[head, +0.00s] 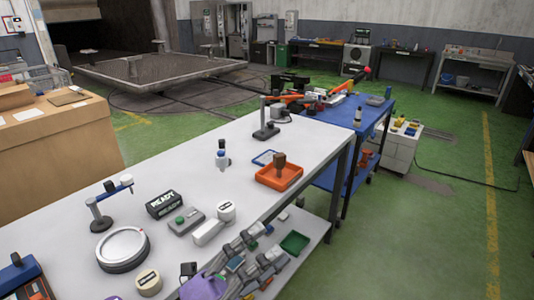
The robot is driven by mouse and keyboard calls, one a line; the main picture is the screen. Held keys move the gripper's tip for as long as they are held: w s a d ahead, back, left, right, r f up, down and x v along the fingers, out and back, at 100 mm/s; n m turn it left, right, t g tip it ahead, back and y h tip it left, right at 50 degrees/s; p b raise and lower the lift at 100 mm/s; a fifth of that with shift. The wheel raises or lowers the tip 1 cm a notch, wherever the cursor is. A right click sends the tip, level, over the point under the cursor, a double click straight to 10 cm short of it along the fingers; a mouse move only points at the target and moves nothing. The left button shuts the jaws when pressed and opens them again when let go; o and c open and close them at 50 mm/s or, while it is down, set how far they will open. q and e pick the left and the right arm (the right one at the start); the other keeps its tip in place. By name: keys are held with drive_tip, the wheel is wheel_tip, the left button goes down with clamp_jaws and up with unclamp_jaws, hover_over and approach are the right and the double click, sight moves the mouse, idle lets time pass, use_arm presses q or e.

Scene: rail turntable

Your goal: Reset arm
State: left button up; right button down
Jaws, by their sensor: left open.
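My left gripper (271,242) is at the bottom middle of the head view, beyond the table's front edge and over the lower shelf. Its two grey jointed fingers point up and to the right. They stand apart, and I see nothing held between them. A purple part (205,289) shows at the bottom edge, near the fingers' base. The rest of the left arm is out of view. My right gripper is not in view. A black box (163,204) on the table shows the word READY.
The white table (200,140) holds a round disc (123,248), a grey button box (186,221), an orange tray (291,179) and a black stand (266,122). A green tray (294,243) is close to my fingers. A blue cart (338,113) stands beyond. The right-hand floor is mostly clear.

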use_arm(q)
drive_tip(key=s+a+f+n+t+y+p, duration=0.1)
drive_tip(key=a+f+n+t+y, duration=0.1)
drive_tip(key=a+f+n+y, duration=0.75)
drive_tip(key=s+a+f+n+t+y+p, duration=0.15)
drive_tip(key=a+f+n+y, duration=0.45)
drive_tip(key=f+n, duration=0.6)
drive_tip(key=s+a+f+n+g+y, duration=0.2)
drive_tip(key=s+f+n+g, duration=0.1)
drive_tip(key=s+f, duration=0.5)
drive_tip(key=s+a+f+n+g+y, duration=0.2)
drive_tip(key=s+f+n, duration=0.3)
drive_tip(key=s+f, duration=0.3)
drive_tip(key=s+g, duration=0.1)
drive_tip(key=s, duration=0.2)
drive_tip(key=shift+a+f+n+g, duration=0.2)
drive_tip(key=shift+f+n+g, duration=0.1)
drive_tip(key=shift+n+g, duration=0.05)
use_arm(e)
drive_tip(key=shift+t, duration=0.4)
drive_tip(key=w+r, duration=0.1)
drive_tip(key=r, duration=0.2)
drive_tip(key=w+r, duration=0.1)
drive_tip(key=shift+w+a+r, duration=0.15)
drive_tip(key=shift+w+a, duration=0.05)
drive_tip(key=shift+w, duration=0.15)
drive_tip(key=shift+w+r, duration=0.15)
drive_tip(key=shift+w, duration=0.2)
